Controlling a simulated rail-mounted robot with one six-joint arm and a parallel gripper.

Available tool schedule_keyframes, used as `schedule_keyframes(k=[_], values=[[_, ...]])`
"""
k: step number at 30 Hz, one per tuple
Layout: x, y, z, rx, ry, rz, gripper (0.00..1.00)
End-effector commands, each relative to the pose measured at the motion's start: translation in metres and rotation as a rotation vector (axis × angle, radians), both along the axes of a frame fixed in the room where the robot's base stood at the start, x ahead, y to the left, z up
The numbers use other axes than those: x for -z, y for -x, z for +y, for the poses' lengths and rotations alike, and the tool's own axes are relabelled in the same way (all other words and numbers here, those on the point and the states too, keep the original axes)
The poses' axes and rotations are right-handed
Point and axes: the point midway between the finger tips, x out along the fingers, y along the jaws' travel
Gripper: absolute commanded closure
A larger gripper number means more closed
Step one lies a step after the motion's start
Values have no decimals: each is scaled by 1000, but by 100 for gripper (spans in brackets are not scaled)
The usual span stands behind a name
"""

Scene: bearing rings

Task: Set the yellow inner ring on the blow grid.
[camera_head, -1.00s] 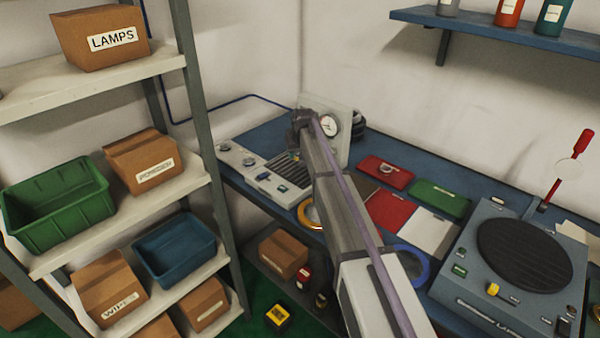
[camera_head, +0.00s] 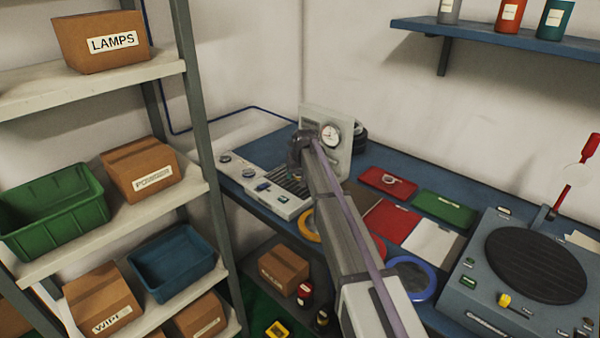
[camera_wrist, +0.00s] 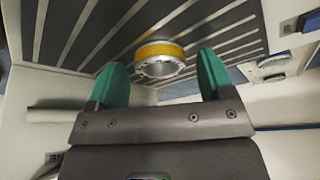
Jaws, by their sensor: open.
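The yellow inner ring (camera_wrist: 160,58), a yellow band with a silvery rim, shows in the wrist view against the dark slats of the blow grid (camera_wrist: 75,30). It appears to rest on the slats. My gripper (camera_wrist: 161,68) is open, its two green fingers on either side of the ring with a gap at each side. In the head view the blow grid (camera_head: 289,187) is on the bench unit at the far left, partly behind my arm. The ring cannot be made out there, and my fingers are mostly hidden.
A gauge panel (camera_head: 338,128) stands right behind the grid. Larger yellow (camera_head: 308,228) and blue (camera_head: 418,292) rings lie near the bench's front edge. Red (camera_head: 386,181) and green (camera_head: 443,208) trays and a turntable unit (camera_head: 520,270) are to the right. A shelf with bins stands left.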

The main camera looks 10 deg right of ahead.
Motion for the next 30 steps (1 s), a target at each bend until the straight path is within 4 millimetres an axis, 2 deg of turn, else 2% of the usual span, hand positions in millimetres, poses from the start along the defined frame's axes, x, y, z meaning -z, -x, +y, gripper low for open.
schedule_keyframes(k=[7, 10, 14, 22, 25, 30], values=[[-1, 0, 1, 0, -1, 0, 25], [-10, 1, 0, 0, -1, 0, 25], [-35, 10, 0, 0, 0, 0, 25], [-104, 38, -2, 0, 0, 0, 25], [-116, 44, -2, 0, 0, 0, 25], [-115, 48, -2, 0, 0, 1, 25]])
